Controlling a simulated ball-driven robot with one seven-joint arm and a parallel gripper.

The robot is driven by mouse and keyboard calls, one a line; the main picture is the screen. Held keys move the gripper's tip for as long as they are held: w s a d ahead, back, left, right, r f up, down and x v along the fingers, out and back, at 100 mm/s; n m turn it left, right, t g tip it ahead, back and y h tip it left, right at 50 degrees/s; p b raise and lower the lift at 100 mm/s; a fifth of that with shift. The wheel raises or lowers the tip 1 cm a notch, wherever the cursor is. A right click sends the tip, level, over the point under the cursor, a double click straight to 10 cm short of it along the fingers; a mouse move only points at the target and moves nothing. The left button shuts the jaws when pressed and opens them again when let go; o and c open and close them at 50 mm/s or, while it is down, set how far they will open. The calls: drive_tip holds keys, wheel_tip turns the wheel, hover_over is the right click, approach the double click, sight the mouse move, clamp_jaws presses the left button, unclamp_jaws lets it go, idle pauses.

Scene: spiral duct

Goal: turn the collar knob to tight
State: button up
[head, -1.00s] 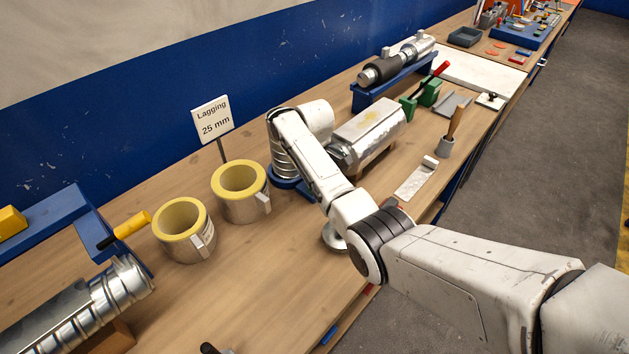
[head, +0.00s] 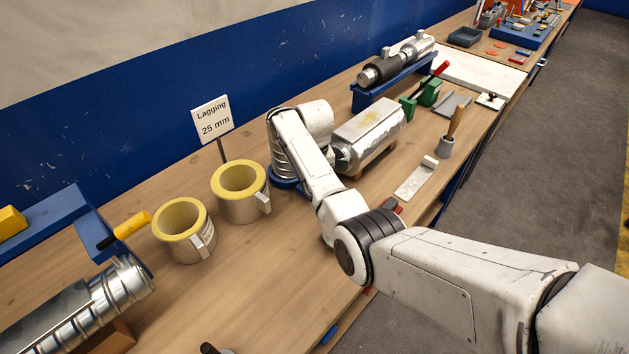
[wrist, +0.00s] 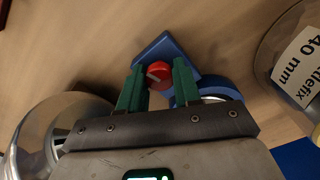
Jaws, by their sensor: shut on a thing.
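A small red knob (wrist: 158,71), which I take for the collar knob, sits by a blue square plate (wrist: 160,47) in the wrist view. A pale mark shows on its face; I cannot read a setting. My gripper (wrist: 159,74) has green fingers, one on each side of the knob, and is shut on it. In the head view my arm hides the knob and the gripper tips. A blue ring-shaped part (wrist: 222,88) lies just right of the fingers in the wrist view.
A clear cylinder labelled 40 mm (wrist: 300,75) stands close on the right in the wrist view, and a round metal part (wrist: 50,125) on the left. Two yellow-lined lagging sleeves (head: 187,246) and a silver-wrapped duct (head: 370,135) flank my arm on the bench.

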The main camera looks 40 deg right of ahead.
drive_tip(key=m, duration=0.4)
drive_tip(key=shift+r+m, duration=0.1)
drive_tip(key=shift+m, duration=0.2)
drive_tip(key=m, duration=0.4)
drive_tip(key=shift+m, duration=0.3)
drive_tip(key=m, duration=0.4)
drive_tip(key=shift+m, duration=0.3)
drive_tip(key=m+b, duration=0.1)
drive_tip(key=m, duration=0.3)
drive_tip(key=shift+m, duration=0.4)
drive_tip(key=o, duration=1.1)
drive_tip(key=shift+c, duration=0.2)
wheel_tip(320, 180, up, 11)
drive_tip(key=b, duration=0.2)
